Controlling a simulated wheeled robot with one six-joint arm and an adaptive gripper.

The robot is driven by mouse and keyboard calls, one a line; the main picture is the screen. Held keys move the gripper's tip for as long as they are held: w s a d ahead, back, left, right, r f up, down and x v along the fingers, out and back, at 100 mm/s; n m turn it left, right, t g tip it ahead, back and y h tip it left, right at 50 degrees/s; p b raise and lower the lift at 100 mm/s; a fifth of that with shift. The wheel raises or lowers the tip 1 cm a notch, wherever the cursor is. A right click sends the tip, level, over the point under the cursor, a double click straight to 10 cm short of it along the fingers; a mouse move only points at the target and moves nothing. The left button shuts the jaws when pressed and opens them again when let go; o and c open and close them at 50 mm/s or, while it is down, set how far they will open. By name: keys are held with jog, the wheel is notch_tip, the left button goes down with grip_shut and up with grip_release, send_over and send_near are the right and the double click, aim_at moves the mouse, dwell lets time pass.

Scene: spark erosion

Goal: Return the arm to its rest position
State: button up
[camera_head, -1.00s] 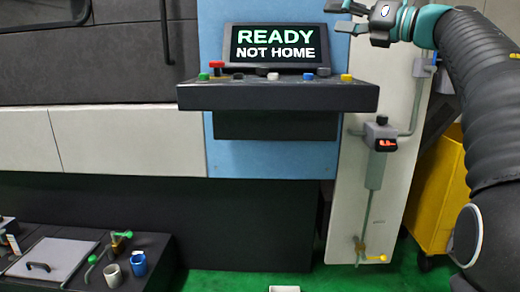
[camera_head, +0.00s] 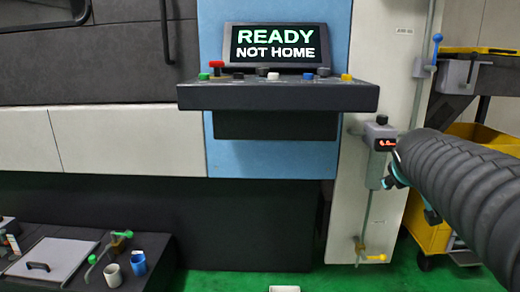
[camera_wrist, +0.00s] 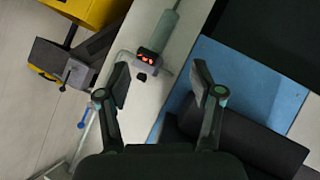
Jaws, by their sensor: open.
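My gripper (camera_wrist: 161,88) shows in the wrist view with its two fingers spread apart and nothing between them. It faces the white panel, where a grey device with a red display (camera_wrist: 147,57) sits beyond the fingertips. In the head view my ribbed black arm reaches in from the right and hides most of the gripper; only teal and dark parts show beside the device (camera_head: 381,143). The screen (camera_head: 275,44) reads "READY NOT HOME".
A dark control shelf (camera_head: 280,95) with coloured buttons juts out below the screen. A yellow cart (camera_head: 430,222) stands at the right. A blue-handled valve (camera_head: 434,50) is on the upper right. A dark bench with cups (camera_head: 138,262) is at the lower left. Green floor is open in front.

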jog(key=s+a+f+g+y, duration=0.2)
jog(key=s+a+f, duration=0.6)
jog(key=s, duration=0.3)
jog(key=s+a+f+m+g+y, duration=0.1)
jog(key=s+a+f+g+y, duration=0.1)
jog(key=s+a+f, duration=0.6)
jog(key=shift+s+a+f+g+y, duration=0.2)
jog(key=shift+s+f+g+y, duration=0.3)
jog(key=shift+s, duration=1.45)
